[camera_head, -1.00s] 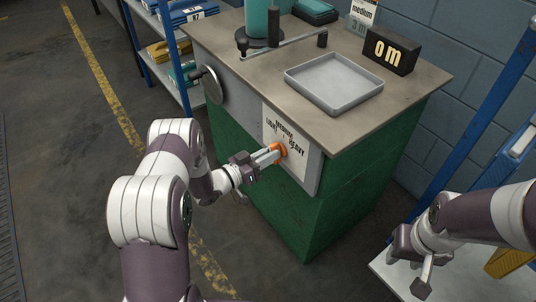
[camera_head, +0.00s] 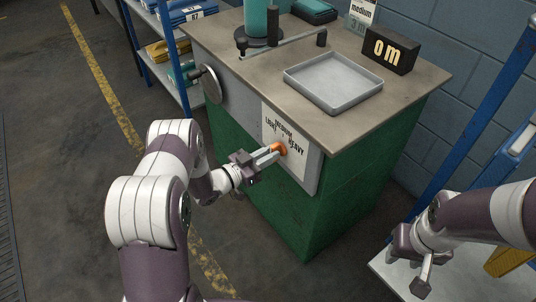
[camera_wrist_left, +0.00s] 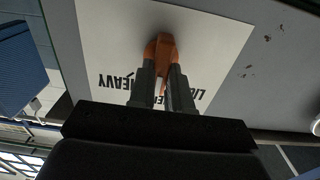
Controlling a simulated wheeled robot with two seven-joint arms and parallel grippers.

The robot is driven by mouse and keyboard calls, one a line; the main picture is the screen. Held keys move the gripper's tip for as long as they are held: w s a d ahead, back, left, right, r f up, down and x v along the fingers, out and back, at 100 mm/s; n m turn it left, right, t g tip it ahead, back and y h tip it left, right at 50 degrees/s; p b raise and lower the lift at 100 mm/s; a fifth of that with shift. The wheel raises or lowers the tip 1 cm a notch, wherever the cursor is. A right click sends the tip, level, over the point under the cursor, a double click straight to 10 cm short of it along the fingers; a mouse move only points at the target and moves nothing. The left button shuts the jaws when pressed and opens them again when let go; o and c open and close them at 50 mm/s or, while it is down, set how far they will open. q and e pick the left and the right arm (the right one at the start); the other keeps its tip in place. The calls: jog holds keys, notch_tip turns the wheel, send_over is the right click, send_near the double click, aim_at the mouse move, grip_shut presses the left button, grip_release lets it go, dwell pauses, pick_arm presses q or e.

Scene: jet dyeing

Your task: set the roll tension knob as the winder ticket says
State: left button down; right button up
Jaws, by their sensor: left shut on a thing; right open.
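The orange roll tension knob (camera_head: 279,148) is on a white plate (camera_head: 299,158) on the front of the green winder cabinet. The plate is lettered LIGHT, MEDIUM and HEAVY around the knob. My left gripper (camera_head: 270,155) is shut on the knob; the left wrist view also shows the orange knob (camera_wrist_left: 160,47) between its fingers. The exact pointer direction is hard to tell. The winder ticket (camera_head: 362,14) stands at the back of the top and reads medium, with a "3 m" line below. My right gripper (camera_head: 421,275) is open and empty, at lower right.
On the winder top are a grey tray (camera_head: 334,82), a black display (camera_head: 391,52) reading 0 m, and a teal roll (camera_head: 262,20). A handwheel (camera_head: 211,84) is on the cabinet's left. Blue shelving stands at back left and right. Floor left of the cabinet is clear.

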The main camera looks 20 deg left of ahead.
pick_arm(q)
jog(key=c, duration=1.1)
grip_release()
jog(key=shift+o, duration=0.2)
jog(key=p+v, duration=0.2)
jog(key=v, duration=1)
jog(key=shift+s+a, duration=0.25)
jog(key=shift+s, duration=0.05)
